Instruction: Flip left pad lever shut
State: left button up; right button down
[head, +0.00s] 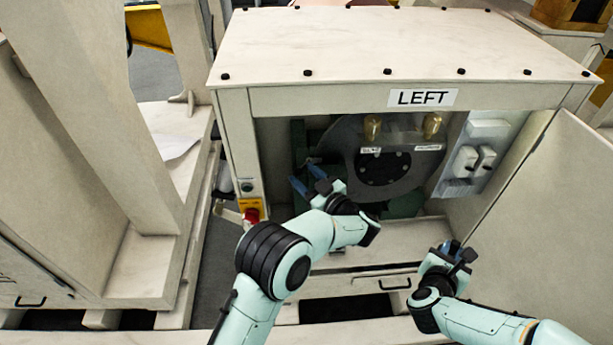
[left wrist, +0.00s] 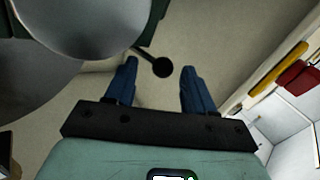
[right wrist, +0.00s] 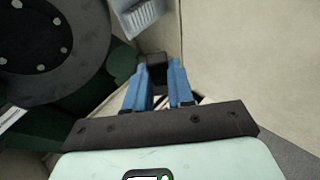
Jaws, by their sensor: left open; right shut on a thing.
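The left pad lever shows in the left wrist view as a short dark stem with a round black knob (left wrist: 162,67). In the head view my left gripper (head: 308,183) reaches into the left side of the open cabinet marked LEFT, beside the large grey disc (head: 345,150). My right gripper (right wrist: 158,80) is shut on a small black block (right wrist: 151,50). In the head view, my right gripper (head: 458,252) is at the cabinet's front right.
Two brass fittings (head: 372,127) and a panel with white switches (head: 466,161) are inside the cabinet. Its door (head: 560,210) stands open at the right. A red knob on a yellow plate (head: 251,214) sits on the left front post. The cabinet frame bounds the opening.

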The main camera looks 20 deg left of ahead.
pick_arm(q)
jog(key=b+v, duration=0.1)
jog(key=v, duration=1)
jog(key=shift+d, duration=0.4)
jog(key=shift+s, duration=0.15)
